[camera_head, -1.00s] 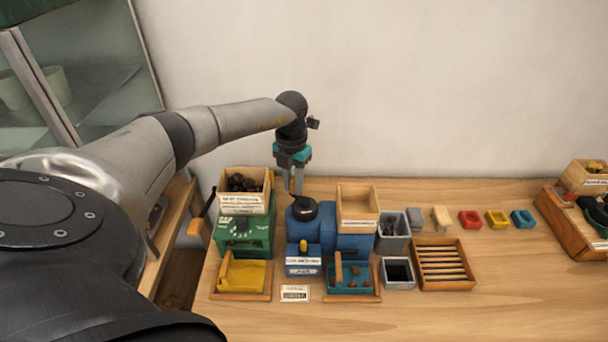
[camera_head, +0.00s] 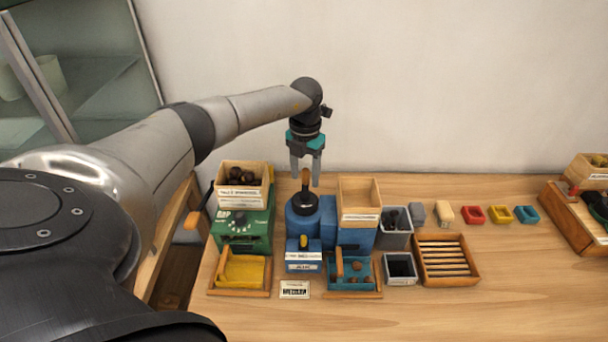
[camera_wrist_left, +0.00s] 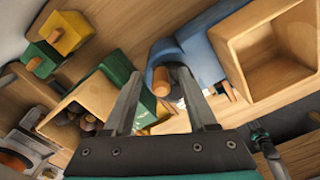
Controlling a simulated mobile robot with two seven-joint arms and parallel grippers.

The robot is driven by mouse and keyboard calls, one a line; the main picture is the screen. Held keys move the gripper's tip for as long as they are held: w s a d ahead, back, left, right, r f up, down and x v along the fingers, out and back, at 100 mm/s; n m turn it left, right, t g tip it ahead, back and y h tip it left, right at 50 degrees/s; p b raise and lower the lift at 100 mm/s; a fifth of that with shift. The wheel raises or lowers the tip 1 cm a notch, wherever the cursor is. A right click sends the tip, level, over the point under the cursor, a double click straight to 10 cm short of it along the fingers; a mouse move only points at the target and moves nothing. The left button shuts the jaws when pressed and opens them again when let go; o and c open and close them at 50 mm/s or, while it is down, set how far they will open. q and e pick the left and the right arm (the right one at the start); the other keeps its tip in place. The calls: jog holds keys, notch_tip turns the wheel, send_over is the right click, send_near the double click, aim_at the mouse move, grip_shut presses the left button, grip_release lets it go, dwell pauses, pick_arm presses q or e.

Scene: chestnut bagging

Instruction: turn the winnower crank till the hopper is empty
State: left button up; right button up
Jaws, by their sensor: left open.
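The blue winnower (camera_head: 303,226) stands on the table with a dark hub on its top. An upright wooden crank handle (camera_head: 306,180) rises from the hub; it also shows in the left wrist view (camera_wrist_left: 161,81). My left gripper (camera_head: 305,182) is open, pointing down, with its fingers on either side of the handle's top. I cannot tell whether they touch it. The wooden hopper (camera_head: 359,196) is to the right; no chestnuts show inside it, and its floor looks bare in the left wrist view (camera_wrist_left: 270,55). My right gripper is not in view.
A green machine (camera_head: 245,231) with a box of chestnuts (camera_head: 242,196) stands close on the left. A slatted wooden tray (camera_head: 446,283) is at right.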

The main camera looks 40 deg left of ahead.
pick_arm(q)
jog(key=shift+r+p, duration=3.2)
jog(key=shift+r, duration=0.6)
jog(key=shift+c, duration=0.2)
grip_shut()
